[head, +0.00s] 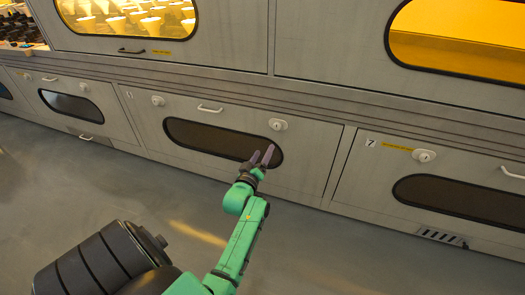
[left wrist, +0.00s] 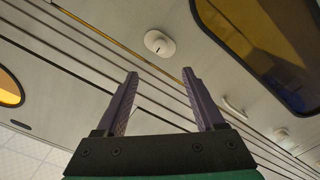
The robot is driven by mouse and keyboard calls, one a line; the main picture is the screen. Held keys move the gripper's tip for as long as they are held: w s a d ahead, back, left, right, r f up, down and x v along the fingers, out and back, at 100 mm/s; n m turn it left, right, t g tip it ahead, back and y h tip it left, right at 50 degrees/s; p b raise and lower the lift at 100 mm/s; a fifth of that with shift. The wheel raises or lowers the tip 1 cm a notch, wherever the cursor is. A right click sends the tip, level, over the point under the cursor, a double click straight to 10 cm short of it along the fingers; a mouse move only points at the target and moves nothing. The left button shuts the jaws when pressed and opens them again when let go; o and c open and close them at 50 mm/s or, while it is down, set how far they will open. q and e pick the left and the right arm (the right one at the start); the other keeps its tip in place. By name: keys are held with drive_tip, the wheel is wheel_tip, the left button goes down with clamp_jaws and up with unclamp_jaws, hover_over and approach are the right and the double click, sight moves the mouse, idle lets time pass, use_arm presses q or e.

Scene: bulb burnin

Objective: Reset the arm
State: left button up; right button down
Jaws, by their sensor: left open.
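My left gripper (head: 262,156) is at the end of the green arm in the head view, in front of the dark oval window (head: 215,138) of a lower cabinet door. In the left wrist view the two purple fingers of my left gripper (left wrist: 160,95) stand apart with nothing between them. A white round knob (left wrist: 158,43) shows beyond the fingertips, apart from them. My right gripper is in neither view.
A lower door marked 7 (head: 372,142) is on the right, with a white knob (head: 424,156). Lit upper compartments (head: 128,16) hold several pale cups. Another white knob (head: 278,124) is just above my left gripper. The grey floor (head: 130,180) is clear.

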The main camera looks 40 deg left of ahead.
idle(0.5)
